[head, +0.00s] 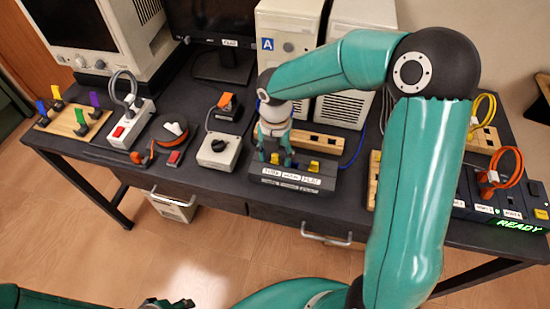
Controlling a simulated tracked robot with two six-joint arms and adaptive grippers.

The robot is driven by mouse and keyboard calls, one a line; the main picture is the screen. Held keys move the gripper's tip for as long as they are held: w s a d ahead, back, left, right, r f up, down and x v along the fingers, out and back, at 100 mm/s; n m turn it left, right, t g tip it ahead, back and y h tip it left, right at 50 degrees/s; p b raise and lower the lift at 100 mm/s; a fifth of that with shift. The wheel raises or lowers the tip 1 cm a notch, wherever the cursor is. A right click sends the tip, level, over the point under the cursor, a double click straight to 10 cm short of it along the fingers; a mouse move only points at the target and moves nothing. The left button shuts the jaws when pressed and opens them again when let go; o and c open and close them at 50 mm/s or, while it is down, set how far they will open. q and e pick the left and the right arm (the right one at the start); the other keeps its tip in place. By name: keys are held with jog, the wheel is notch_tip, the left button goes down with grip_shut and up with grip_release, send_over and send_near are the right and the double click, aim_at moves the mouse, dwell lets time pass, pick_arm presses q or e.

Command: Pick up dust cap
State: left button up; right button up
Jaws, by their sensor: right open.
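My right gripper (276,160) points down over a black labelled box (290,183) near the front of the table. A small yellow piece (314,165) stands on the box just right of the fingers. Another small piece shows between the fingers, partly hidden by them. I cannot tell which small piece is the dust cap. My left gripper (165,303) shows only in part at the bottom edge, low and away from the table; its jaws are unclear.
Left of the box stand a white box with a dark knob (219,151), a power strip (130,125) and a wooden board (72,122) with coloured levers. Beige computer cases (287,45) stand behind. An orange cable coil (505,168) lies at right. My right arm hides part of the table.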

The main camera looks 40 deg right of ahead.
jog(key=c, duration=0.8)
